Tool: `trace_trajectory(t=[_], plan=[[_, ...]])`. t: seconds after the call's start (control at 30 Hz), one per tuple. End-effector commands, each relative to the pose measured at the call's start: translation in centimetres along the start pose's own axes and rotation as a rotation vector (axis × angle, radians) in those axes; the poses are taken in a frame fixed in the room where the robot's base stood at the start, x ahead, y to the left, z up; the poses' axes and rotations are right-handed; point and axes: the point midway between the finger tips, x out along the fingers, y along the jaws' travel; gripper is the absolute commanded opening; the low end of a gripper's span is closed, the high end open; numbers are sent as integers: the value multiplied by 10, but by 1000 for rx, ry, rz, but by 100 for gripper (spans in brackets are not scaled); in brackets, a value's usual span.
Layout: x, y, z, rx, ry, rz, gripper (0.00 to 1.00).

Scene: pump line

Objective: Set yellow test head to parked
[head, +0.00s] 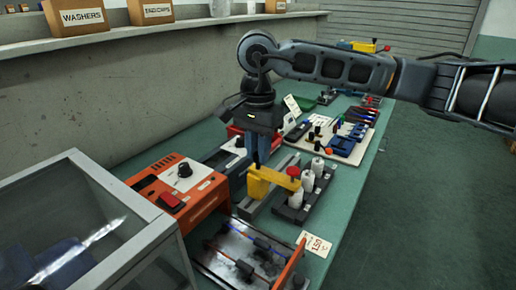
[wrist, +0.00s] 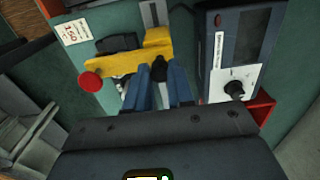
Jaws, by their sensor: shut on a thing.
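The yellow test head (head: 262,184) sits on a grey rail (head: 286,164) on the green bench. Its arm reaches right to a red knob (head: 293,171) beside the white bottles. In the wrist view the yellow test head (wrist: 122,60) has its red knob (wrist: 90,81) at the left. My gripper (head: 258,158) points down from above at the head's rail end. Its blue fingers (wrist: 159,80) are shut on a dark upright part of the test head, which shows between the fingertips. The fingers hide part of the head, and any parked mark cannot be made out.
An orange unit (head: 180,190) and a clear-sided case (head: 100,235) stand left. White bottles (head: 307,181) stand in a dark rack right of the rail. A tray (head: 235,250) with rods lies in front. A board with blue parts (head: 345,135) lies behind.

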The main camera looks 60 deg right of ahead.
Motion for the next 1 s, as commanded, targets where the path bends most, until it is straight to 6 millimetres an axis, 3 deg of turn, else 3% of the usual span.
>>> trace_trajectory(t=[0.27,0.6,0.87,0.9,1.0], plan=[[0,0,0,0,0,0,0],[1,0,42,-3,1,-2,0],[0,0,45,-4,-4,-1,0],[0,0,45,-5,-5,-1,24],[0,0,44,-4,-4,-1,34]])
